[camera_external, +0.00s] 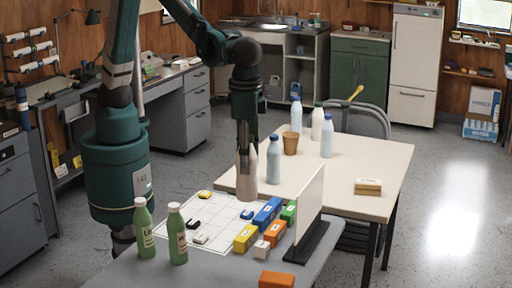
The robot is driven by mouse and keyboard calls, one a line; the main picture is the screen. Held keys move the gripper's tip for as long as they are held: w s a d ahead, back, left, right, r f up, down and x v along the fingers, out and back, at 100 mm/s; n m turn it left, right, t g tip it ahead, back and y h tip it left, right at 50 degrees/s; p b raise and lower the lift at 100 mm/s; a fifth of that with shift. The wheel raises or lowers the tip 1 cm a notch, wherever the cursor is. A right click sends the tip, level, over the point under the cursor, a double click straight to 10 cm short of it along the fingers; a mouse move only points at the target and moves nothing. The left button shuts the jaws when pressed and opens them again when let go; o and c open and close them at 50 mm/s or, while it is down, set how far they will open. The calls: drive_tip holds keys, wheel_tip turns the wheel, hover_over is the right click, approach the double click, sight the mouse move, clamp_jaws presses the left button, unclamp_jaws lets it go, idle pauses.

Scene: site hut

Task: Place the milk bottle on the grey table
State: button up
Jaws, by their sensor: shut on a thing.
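My gripper (243,150) points straight down and is shut on a pale whitish milk bottle (246,184). The bottle is upright, and my fingers hide part of its upper end. In this view its base overlaps the boundary between the grey table (215,270) in front and the cream table behind. I cannot tell whether the base touches a surface. The grey table carries a white gridded sheet (217,208) on its far left part.
Two green bottles (177,235) stand at the grey table's left front. Coloured blocks (267,213) and an upright white panel (309,205) crowd its right side. The cream table (345,165) holds several blue-capped bottles (273,163), a brown cup (290,143) and a small box (368,187).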

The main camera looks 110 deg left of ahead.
drive_tip(key=s+d+m, duration=0.2)
drive_tip(key=s+d, duration=0.2)
drive_tip(key=d, duration=0.8)
drive_tip(key=s+d+m, duration=0.2)
drive_tip(key=s+d, duration=0.2)
drive_tip(key=d, duration=0.9)
wheel_tip(320, 180, down, 12)
drive_tip(key=shift+a+r, duration=0.15)
drive_tip(key=shift+a, duration=0.15)
wheel_tip(320, 180, down, 6)
drive_tip(key=shift+f, duration=2)
drive_tip(key=shift+f+b, duration=0.2)
drive_tip(key=shift+b, duration=0.25)
